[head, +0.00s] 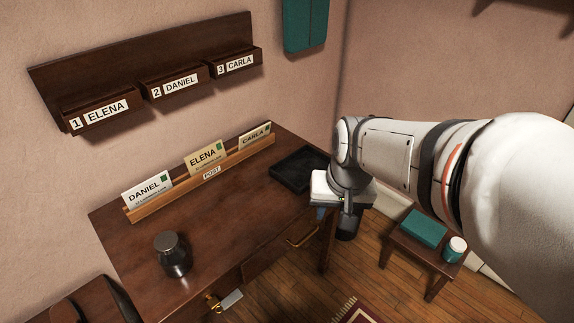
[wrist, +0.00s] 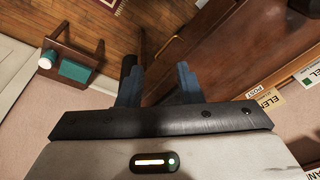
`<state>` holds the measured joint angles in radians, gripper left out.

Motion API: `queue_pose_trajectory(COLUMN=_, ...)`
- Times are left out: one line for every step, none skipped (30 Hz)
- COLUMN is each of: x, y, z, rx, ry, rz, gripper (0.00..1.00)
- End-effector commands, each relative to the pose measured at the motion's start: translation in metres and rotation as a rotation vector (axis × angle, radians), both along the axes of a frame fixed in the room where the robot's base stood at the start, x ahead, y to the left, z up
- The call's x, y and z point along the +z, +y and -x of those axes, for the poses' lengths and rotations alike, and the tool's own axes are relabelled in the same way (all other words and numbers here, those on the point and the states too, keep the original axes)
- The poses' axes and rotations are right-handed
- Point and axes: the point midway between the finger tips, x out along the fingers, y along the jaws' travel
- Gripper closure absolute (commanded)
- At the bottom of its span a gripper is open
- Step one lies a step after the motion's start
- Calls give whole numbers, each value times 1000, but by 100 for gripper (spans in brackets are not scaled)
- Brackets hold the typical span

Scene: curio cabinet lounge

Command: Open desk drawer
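The dark wooden desk (head: 225,205) stands against the wall. Its drawer front (head: 268,258) is below the top's front edge, seen steeply from above, and carries a curved brass handle (head: 302,238). The drawer looks shut. My gripper hangs by the desk's right front corner, to the right of the handle; its fingers are mostly hidden in the head view. In the wrist view my gripper (wrist: 158,88) has its two blue-grey fingers apart, with nothing held between them. The desk's edge (wrist: 205,45) runs close beside the right finger.
On the desk are a black tray (head: 297,172), a letter rack (head: 205,178) and a dark jar (head: 173,255). A brass key (head: 211,302) with a tag hangs at the front. A small stool (head: 412,257) holds a teal box (head: 423,228) and a jar (head: 455,249).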

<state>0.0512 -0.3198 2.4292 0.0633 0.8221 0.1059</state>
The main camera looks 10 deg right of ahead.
Motion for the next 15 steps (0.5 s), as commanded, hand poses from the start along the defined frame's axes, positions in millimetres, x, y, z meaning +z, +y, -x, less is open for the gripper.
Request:
queue_pose_trajectory(x=-36, y=0, z=-18, rx=-66, ry=21, rz=-26, gripper=67)
queue_pose_trajectory(x=-49, y=1, z=-28, rx=-111, ry=27, rz=-42, gripper=67)
queue_pose_trajectory(x=-67, y=1, z=-42, rx=-171, ry=37, rz=-63, gripper=67)
queue_pose_trajectory(x=-80, y=1, z=-53, rx=-218, ry=42, rz=-79, gripper=67)
queue_pose_trajectory(x=-94, y=1, z=-62, rx=-263, ry=50, rz=-94, gripper=67)
queue_pose_trajectory(x=-112, y=0, z=-75, rx=-323, ry=57, rz=-112, gripper=67)
queue_pose_trajectory(x=-125, y=0, z=-84, rx=-366, ry=64, rz=-124, gripper=67)
queue_pose_trajectory(x=-138, y=-1, z=-93, rx=-408, ry=69, rz=-136, gripper=67)
queue_pose_trajectory(x=-155, y=-1, z=-103, rx=-462, ry=75, rz=-152, gripper=67)
queue_pose_trajectory(x=-166, y=-2, z=-111, rx=-499, ry=82, rz=-161, gripper=67)
queue_pose_trajectory(x=-177, y=-2, z=-117, rx=-532, ry=87, rz=-170, gripper=67)
queue_pose_trajectory(x=-190, y=-3, z=-125, rx=-575, ry=92, rz=-181, gripper=67)
queue_pose_trajectory(x=-199, y=-4, z=-129, rx=-602, ry=96, rz=-187, gripper=67)
queue_pose_trajectory(x=-207, y=-5, z=-134, rx=-627, ry=99, rz=-193, gripper=67)
queue_pose_trajectory(x=-215, y=-5, z=-138, rx=-655, ry=102, rz=-199, gripper=67)
